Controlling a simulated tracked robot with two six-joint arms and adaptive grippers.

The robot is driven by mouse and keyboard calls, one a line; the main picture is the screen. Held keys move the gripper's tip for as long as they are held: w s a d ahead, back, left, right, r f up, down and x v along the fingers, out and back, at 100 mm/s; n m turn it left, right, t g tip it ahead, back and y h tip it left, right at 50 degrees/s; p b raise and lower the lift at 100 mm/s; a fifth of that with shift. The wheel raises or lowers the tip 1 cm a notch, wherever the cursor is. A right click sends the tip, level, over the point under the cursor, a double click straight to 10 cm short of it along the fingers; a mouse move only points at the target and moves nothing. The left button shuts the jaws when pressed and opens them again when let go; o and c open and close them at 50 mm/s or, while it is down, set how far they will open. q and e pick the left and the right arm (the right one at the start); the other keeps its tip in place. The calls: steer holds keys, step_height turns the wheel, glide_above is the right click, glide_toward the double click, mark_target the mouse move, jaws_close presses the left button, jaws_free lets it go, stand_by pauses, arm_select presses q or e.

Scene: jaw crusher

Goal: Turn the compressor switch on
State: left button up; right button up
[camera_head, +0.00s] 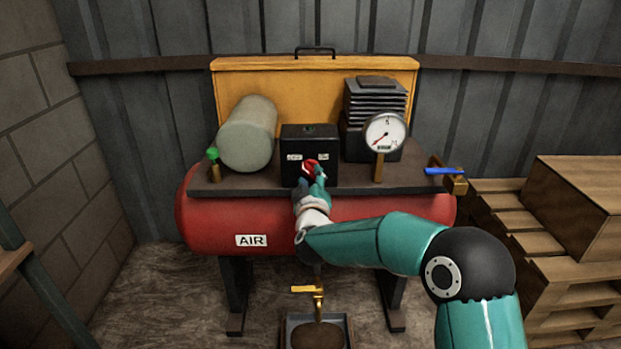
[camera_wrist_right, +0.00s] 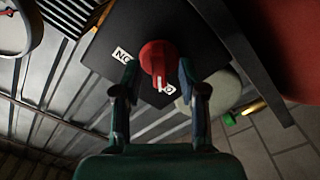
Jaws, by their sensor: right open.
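The compressor switch is a red knob (camera_head: 311,167) on the front of a black box (camera_head: 296,137). The box has two white labels, OFF on the left and ON on the right in the head view. In the right wrist view the red knob (camera_wrist_right: 157,58) has a white mark on the side toward the lower, partly hidden label. My right gripper (camera_head: 314,172) is at the box front. In the wrist view its open fingers (camera_wrist_right: 158,72) are on either side of the knob; I cannot tell whether they touch it. My left gripper is not in view.
A blue-handled valve (camera_head: 443,171) is at the tank's right end. Wooden pallets (camera_head: 560,270) stand at right.

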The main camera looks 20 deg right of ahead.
steer(key=shift+x, duration=1)
jaws_close()
